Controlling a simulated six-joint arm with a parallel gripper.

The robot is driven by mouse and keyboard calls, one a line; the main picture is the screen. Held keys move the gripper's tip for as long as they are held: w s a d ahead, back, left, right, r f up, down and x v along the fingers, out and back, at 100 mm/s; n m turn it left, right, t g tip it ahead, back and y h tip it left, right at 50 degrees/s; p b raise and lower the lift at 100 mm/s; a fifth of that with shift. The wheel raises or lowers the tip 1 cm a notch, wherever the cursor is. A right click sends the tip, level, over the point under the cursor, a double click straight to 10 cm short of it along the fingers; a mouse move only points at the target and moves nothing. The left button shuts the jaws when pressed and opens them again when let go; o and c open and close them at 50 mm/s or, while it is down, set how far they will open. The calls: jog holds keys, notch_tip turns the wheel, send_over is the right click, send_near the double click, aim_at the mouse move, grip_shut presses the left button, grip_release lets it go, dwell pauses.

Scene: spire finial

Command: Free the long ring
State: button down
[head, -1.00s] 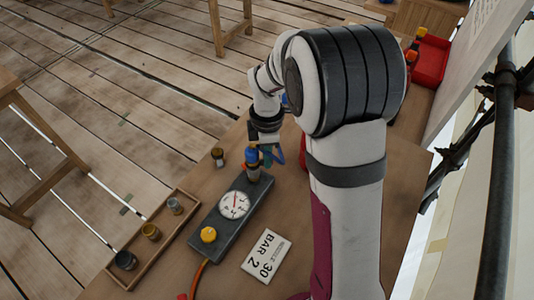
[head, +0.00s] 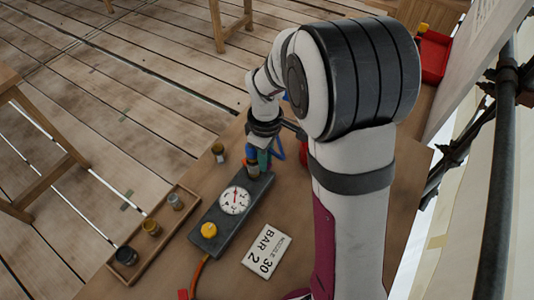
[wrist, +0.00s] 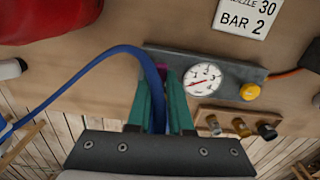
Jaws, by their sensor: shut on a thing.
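A blue fitting (head: 250,155) with an orange band stands upright at the far end of the grey gauge box (head: 212,222). My gripper (head: 262,160) is over that end, its teal fingers pointing down. In the wrist view my gripper (wrist: 157,80) is shut around the blue fitting, with a small magenta part (wrist: 163,72) showing at the tips. A blue hose (wrist: 95,62) arcs away to the left. The fingers hide most of the gripped part. I cannot tell which part is the long ring.
The box bears a white dial (head: 235,200) and a yellow knob (head: 208,230). A wooden tray (head: 147,245) with several small jars lies alongside. A loose jar (head: 218,152) stands nearby. A card (head: 265,252) reads "NOZZLE 30 BAR 2". A red bin (head: 432,60) is at the back right.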

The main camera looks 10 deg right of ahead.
jog(key=shift+s+a+m, duration=0.2)
jog(key=shift+a+m, duration=0.1)
jog(key=shift+m, duration=0.9)
jog(key=shift+s+a+m, duration=0.15)
jog(key=shift+a+m, duration=0.2)
jog(key=shift+m, duration=0.85)
jog(key=shift+s+a+m, duration=0.2)
jog(key=shift+a+m, duration=0.1)
jog(key=shift+m, duration=0.9)
jog(key=c, duration=0.8)
grip_release()
jog(key=shift+r, duration=0.1)
notch_tip(320, 180, up, 16)
jog(key=shift+f, duration=0.2)
